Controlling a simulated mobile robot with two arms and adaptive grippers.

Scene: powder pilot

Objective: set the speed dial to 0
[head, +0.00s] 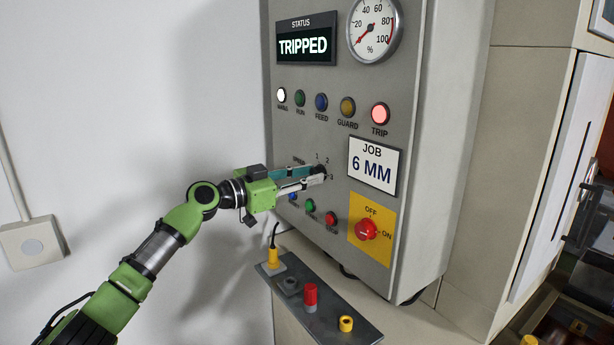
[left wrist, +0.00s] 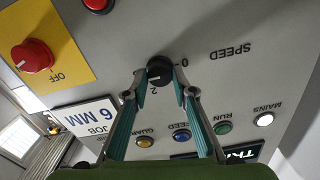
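The speed dial (left wrist: 159,71) is a small black knob on the grey panel, upside down in the left wrist view. The SPEED label and the digits 0 and 2 show near it. Its white mark seems to lie on the side of the 2. My left gripper (left wrist: 159,82) has one finger on each side of the dial, with what looks like a narrow gap at each side. In the head view my left gripper (head: 319,174) reaches the panel from the left and its fingers hide most of the dial. My right gripper is not in view.
A red OFF/ON switch (head: 366,229) on a yellow plate and a JOB 6 MM sign (head: 374,166) are close by. Several small buttons sit just below the fingers. The status display (head: 305,46) reads TRIPPED; the TRIP lamp (head: 380,114) glows red. A ledge (head: 330,319) projects below.

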